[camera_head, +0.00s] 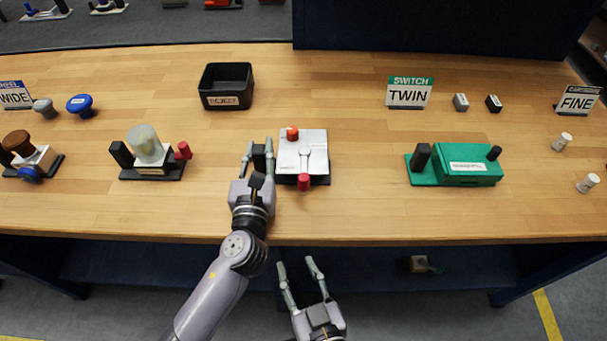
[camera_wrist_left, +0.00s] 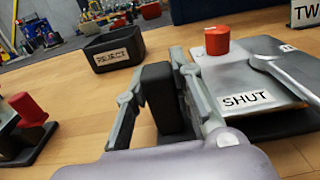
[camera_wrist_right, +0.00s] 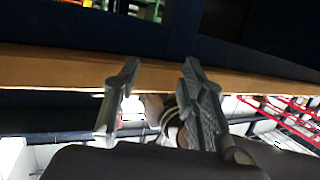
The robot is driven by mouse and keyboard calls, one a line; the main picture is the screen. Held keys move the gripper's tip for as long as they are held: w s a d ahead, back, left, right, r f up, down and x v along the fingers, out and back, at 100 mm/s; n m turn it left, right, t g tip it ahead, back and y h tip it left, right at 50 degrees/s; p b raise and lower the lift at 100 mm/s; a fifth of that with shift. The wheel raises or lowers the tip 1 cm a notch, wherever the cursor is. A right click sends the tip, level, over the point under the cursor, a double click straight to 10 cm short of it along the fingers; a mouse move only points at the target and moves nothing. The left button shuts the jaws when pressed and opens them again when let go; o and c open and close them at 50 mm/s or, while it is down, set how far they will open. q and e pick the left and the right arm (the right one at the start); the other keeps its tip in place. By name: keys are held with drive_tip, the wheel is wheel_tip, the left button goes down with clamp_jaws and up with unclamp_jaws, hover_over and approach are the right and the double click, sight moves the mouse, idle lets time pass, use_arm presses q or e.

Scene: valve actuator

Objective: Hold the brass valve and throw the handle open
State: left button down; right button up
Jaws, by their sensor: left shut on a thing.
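A grey-white valve plate on a dark base (camera_head: 314,141) stands mid-table. It carries a silver lever (camera_head: 305,157), an orange-red knob (camera_head: 292,133) at its back and a red knob (camera_head: 304,182) at its front. In the left wrist view its label (camera_wrist_left: 246,99) reads SHUT. No brass colour shows on it. My left gripper (camera_head: 258,146) is shut on the black upright block (camera_wrist_left: 161,97) at the plate's left side. My right gripper (camera_head: 296,263) is open and empty, in front of and below the table edge; its parted fingers also show in the right wrist view (camera_wrist_right: 158,75).
A black REJECT bin (camera_head: 226,85) stands behind to the left. A fixture with a pale cylinder (camera_head: 147,143) and red handle is at left, a green switch box (camera_head: 470,164) at right. The wooden table's front edge (camera_head: 400,234) lies above my right gripper. Table right of the plate is clear.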

sight(305, 183)
drive_tip(key=w+d+r+t, duration=0.2)
drive_tip(key=d+r+t, duration=0.15)
drive_tip(key=r, duration=1.05)
drive_tip(key=shift+m+g+h, duration=0.25)
drive_tip(key=shift+m+h, duration=0.15)
drive_tip(key=shift+m, duration=0.1)
drive_tip(key=x, duration=1.1)
drive_tip(key=shift+w, duration=0.2)
drive_tip(key=shift+c, duration=0.3)
clamp_jaws()
